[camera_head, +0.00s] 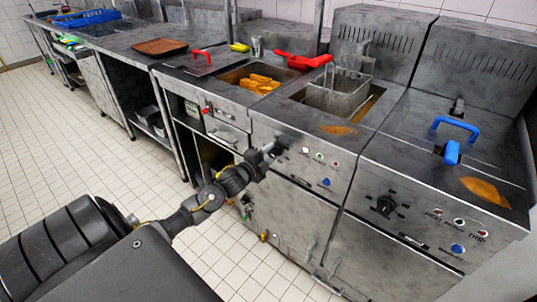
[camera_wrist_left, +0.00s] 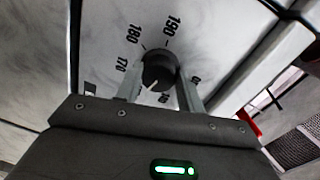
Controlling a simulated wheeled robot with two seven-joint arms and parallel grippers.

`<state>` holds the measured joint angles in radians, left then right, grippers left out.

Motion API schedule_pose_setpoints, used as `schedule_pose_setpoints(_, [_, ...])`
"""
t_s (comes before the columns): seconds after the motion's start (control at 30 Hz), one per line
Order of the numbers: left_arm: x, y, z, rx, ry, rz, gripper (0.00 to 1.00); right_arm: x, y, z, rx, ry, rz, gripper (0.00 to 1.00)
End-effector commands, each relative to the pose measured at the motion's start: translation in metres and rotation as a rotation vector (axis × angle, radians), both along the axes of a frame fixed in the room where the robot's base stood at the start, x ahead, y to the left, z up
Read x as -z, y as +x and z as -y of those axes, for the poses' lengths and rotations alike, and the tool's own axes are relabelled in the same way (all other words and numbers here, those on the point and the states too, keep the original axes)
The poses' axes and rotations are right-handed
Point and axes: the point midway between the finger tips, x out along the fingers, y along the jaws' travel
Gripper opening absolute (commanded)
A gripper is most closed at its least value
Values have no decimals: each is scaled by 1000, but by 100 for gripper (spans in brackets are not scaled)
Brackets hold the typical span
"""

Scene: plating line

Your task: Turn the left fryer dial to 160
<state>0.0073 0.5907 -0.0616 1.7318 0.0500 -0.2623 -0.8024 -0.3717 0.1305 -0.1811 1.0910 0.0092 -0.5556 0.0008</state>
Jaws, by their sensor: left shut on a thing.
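The left fryer dial (camera_wrist_left: 160,68) is a dark round knob on the grey fryer front, seen in the left wrist view. Marks 170, 180 and 190 show around it; other marks are partly covered by my fingers. Its white pointer line points to the lower left in that view, below the 170 mark, and I cannot read the number there. My left gripper (camera_head: 270,151) is at the left fryer's panel in the head view, shut on the dial with one finger on each side. My right gripper is not in view.
The left fryer holds a wire basket (camera_head: 340,93) in its open well. The right fryer has a closed lid with a blue handle (camera_head: 456,128) and its own black dial (camera_head: 386,205). A red-handled tool (camera_head: 303,61) lies behind. The tiled floor (camera_head: 80,160) at left is clear.

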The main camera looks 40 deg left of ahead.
Motion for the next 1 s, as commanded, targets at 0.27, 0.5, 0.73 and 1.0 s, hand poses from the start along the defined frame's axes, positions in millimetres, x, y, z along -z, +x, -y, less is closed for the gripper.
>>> schedule_pose_setpoints(0.27, [-4, 2, 0, 1, 59, 7, 15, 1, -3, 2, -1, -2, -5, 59])
schedule_pose_setpoints(0.5, [-4, 2, 0, -1, 65, 7, 15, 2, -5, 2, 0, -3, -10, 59])
schedule_pose_setpoints(0.73, [-4, 2, 0, -1, 64, 7, 43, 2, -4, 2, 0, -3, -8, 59])
schedule_pose_setpoints(1.0, [-2, 0, -2, -3, 64, 3, 59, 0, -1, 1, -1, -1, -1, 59])
